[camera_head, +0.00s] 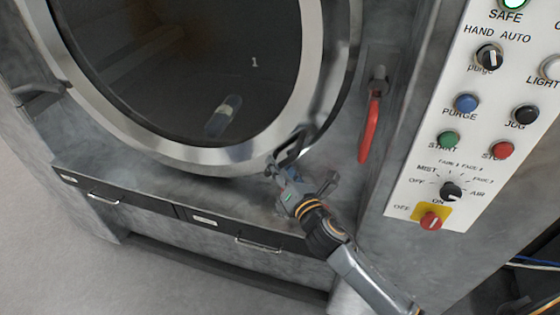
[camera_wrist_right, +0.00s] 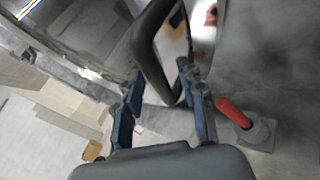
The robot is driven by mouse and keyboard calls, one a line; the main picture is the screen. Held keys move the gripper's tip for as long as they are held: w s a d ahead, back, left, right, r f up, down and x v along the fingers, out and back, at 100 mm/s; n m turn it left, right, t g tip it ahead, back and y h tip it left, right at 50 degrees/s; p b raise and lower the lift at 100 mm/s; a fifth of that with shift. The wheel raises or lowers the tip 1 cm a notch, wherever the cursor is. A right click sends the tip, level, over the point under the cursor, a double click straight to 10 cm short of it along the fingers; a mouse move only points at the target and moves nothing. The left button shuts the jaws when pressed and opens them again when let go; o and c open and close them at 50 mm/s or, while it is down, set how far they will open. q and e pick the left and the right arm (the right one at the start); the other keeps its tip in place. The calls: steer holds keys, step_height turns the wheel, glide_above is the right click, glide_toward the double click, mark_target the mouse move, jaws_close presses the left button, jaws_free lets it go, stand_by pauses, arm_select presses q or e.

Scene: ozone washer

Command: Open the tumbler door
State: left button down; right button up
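The tumbler door (camera_head: 215,155) is a large round door with a bright steel ring and dark glass marked "1". It appears closed against the grey machine. A dark loop-shaped door handle (camera_head: 292,147) sits at the lower right of the ring. It shows large in the right wrist view (camera_wrist_right: 148,52). My right gripper (camera_head: 287,172) is at this handle. In the right wrist view its two blue-padded fingers (camera_wrist_right: 158,88) are spread, with the lower part of the handle between them, closer to the right finger. Contact cannot be told. My left gripper is not in view.
A red lever (camera_head: 370,128) hangs on the machine right of the door and shows in the wrist view (camera_wrist_right: 233,112). A white control panel (camera_head: 428,185) with buttons and knobs stands further right. Drawers with handles (camera_head: 104,198) run below the door. Floor at lower left is clear.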

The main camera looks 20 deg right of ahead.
steer(key=shift+w, duration=0.4)
jaws_close()
steer(key=shift+s, duration=0.1)
